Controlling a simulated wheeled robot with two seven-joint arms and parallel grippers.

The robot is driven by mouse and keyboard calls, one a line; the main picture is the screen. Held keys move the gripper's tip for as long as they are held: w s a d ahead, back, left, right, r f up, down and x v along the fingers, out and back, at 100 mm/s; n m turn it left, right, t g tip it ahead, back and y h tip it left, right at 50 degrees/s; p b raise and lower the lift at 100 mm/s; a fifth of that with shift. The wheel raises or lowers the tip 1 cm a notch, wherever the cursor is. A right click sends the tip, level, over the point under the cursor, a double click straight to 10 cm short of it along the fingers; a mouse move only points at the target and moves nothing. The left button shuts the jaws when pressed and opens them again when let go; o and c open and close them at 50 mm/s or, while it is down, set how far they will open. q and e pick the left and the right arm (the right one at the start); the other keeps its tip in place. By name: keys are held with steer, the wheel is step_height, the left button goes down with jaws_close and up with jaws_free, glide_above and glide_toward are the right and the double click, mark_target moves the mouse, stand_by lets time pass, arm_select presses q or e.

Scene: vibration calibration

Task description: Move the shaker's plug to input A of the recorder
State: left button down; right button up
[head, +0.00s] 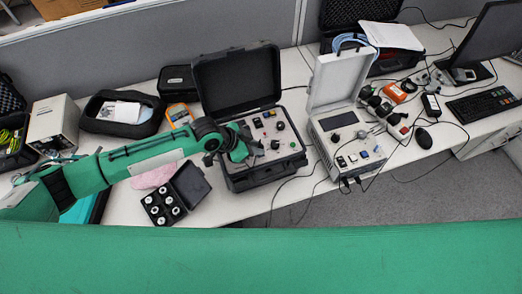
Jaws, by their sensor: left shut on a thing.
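My left arm comes in from the left, and its gripper (247,147) is over the panel of the open black case (262,176), which looks like the shaker unit. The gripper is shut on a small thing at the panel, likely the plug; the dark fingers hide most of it. The recorder seems to be the light grey case (340,134) to the right, with its lid up, a dark screen and several connectors along its front. Which connector is input A is too small to read. My right gripper is out of view.
Thin dark cables (274,200) hang off the table's front edge. A black box of round metal parts (163,207) stands left of the black case. Sensors and an orange device (395,92) lie right of the grey case, with a mouse (423,138) and keyboard (481,104) beyond.

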arm_select(q)
steer(key=shift+r, duration=0.15)
steer(key=shift+r+p, duration=1.45)
steer(key=shift+r, duration=0.15)
steer(key=shift+r, duration=0.15)
